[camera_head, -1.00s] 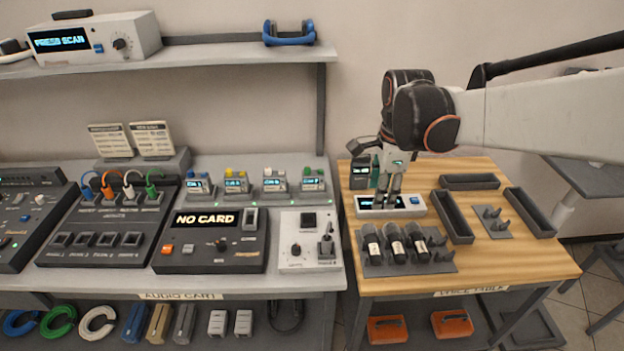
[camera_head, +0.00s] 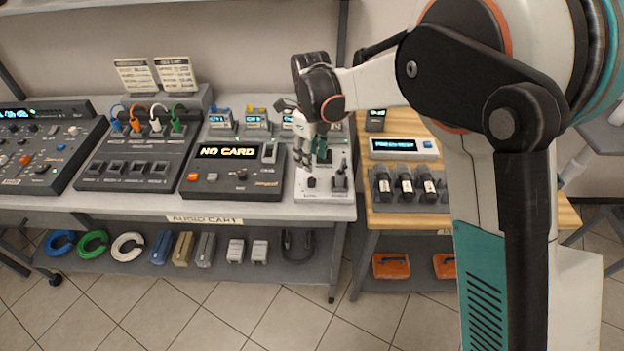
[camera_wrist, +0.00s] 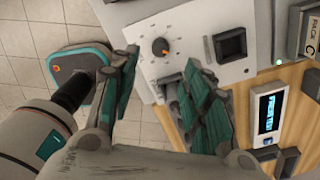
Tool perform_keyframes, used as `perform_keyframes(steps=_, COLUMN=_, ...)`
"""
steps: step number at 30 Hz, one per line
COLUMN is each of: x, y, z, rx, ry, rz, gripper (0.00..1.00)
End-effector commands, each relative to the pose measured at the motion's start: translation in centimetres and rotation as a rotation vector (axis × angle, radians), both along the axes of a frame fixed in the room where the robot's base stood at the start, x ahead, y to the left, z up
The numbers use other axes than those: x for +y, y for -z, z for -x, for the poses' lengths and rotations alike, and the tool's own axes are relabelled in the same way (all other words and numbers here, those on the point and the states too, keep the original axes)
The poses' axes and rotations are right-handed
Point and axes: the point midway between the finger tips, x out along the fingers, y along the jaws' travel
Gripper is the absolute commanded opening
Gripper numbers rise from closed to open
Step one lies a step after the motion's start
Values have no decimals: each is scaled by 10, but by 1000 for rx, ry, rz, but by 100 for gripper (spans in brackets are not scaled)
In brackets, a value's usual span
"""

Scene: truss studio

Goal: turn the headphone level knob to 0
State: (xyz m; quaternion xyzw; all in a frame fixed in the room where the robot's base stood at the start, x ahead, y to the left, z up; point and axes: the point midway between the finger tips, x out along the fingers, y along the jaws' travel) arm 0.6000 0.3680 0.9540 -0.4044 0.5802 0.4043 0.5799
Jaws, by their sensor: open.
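A dark round knob with an orange mark (camera_wrist: 160,46) sits on a white panel (camera_wrist: 190,22) in the wrist view. In the head view the small knob (camera_head: 311,182) is at the lower left of the white box (camera_head: 325,193). Any label is too small to read. My gripper (camera_head: 304,160) hangs just above this box. In the wrist view my gripper (camera_wrist: 161,60) is open and empty, and the knob shows between and just beyond its fingertips. I cannot tell whether a finger touches the panel.
A black square switch (camera_wrist: 230,43) is beside the knob, and a lever (camera_head: 340,180) stands on the same box. A card unit reading NO CARD (camera_head: 230,186) is to the left. A wood table with a display box (camera_head: 404,148) and dark cylinders is to the right.

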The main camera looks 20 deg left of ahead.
Motion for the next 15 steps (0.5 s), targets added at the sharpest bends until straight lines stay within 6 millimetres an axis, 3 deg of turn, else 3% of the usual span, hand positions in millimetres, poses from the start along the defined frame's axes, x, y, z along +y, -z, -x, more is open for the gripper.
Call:
perform_keyframes(steps=1, x=0, y=14, z=0, rx=0, ry=0, rz=0, gripper=43)
perform_keyframes(steps=6, x=0, y=47, z=0, rx=0, ry=0, rz=0, gripper=43)
perform_keyframes(steps=15, x=0, y=86, z=0, rx=0, ry=0, rz=0, gripper=43)
